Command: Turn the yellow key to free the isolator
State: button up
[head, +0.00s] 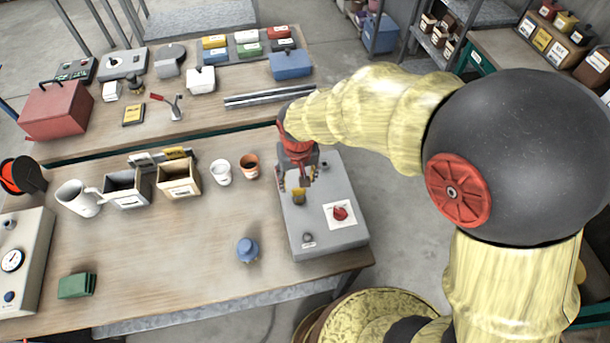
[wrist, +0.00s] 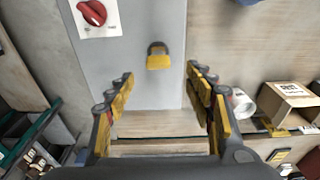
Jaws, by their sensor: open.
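The yellow key (head: 299,197) stands on top of a grey box (head: 332,245) at the table's right end. In the wrist view the yellow key (wrist: 158,61) looks like a yellow block with a dark top edge, apart from the fingers. The isolator's red knob (head: 340,213) sits on a white plate on the same box; the red knob (wrist: 93,13) also shows at the wrist view's upper left. My gripper (head: 303,180) is above the box by the key, open and empty. Its spread fingers (wrist: 160,82) stand either side of the key's line.
A small round button (head: 307,238) is near the box's front edge. A terracotta cup (head: 249,165) and a white cup (head: 220,172) stand left of the box. A blue knobbed piece (head: 247,250) stands on the table at front left. The table's middle is mostly clear.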

aim_at(299, 189)
jog(key=f, duration=0.4)
jog(key=w+f, duration=0.1)
jog(key=f, duration=0.2)
jog(key=shift+f+b, duration=0.1)
jog(key=shift+b, duration=0.2)
jog(key=c, duration=1.1)
jog(key=shift+c, duration=0.7)
